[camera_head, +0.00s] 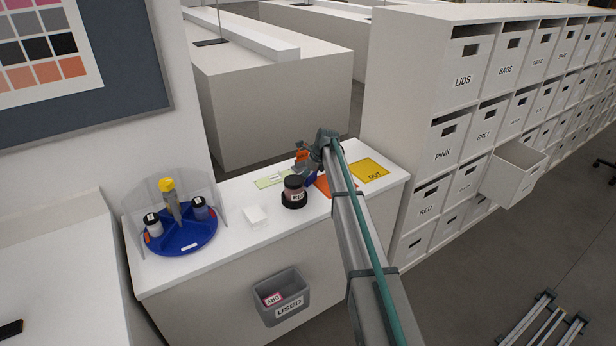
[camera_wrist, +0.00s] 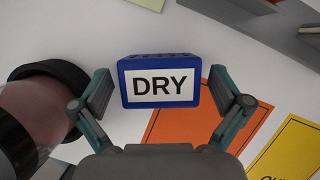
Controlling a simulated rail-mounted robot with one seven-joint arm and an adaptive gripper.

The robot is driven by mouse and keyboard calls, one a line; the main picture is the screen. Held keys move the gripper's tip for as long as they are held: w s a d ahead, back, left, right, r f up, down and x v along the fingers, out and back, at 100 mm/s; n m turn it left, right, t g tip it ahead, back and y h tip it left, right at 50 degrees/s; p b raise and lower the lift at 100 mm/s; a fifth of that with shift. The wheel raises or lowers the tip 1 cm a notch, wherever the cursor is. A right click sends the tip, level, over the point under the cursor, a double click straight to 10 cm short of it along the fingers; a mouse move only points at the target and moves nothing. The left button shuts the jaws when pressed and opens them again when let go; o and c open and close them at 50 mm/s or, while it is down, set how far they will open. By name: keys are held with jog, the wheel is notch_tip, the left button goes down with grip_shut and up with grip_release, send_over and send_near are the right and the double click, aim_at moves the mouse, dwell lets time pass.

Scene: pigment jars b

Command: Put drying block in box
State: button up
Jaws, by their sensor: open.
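The drying block is a blue block with a white DRY label (camera_wrist: 160,87); it lies between the two fingers of my gripper (camera_wrist: 162,98) in the wrist view. My gripper is open, with a gap on each side of the block. In the head view the block (camera_head: 309,181) is a small blue patch, mostly hidden by the gripper. A grey box labelled USED (camera_head: 283,304) hangs on the counter's front, with a pink-edged card inside. A white box (camera_head: 522,180) is pulled out of the shelf at right; its label is too small to read.
A dark-lidded jar (camera_head: 293,192) stands left of my gripper, and close by in the wrist view (camera_wrist: 38,118). Orange (camera_wrist: 178,127) and yellow OUT (camera_head: 370,170) sheets lie on the counter. A blue turntable with bottles (camera_head: 182,238) and a white block (camera_head: 256,217) stand further left.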

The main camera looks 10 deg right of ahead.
jog(key=shift+r, duration=0.1)
jog(key=c, duration=1.3)
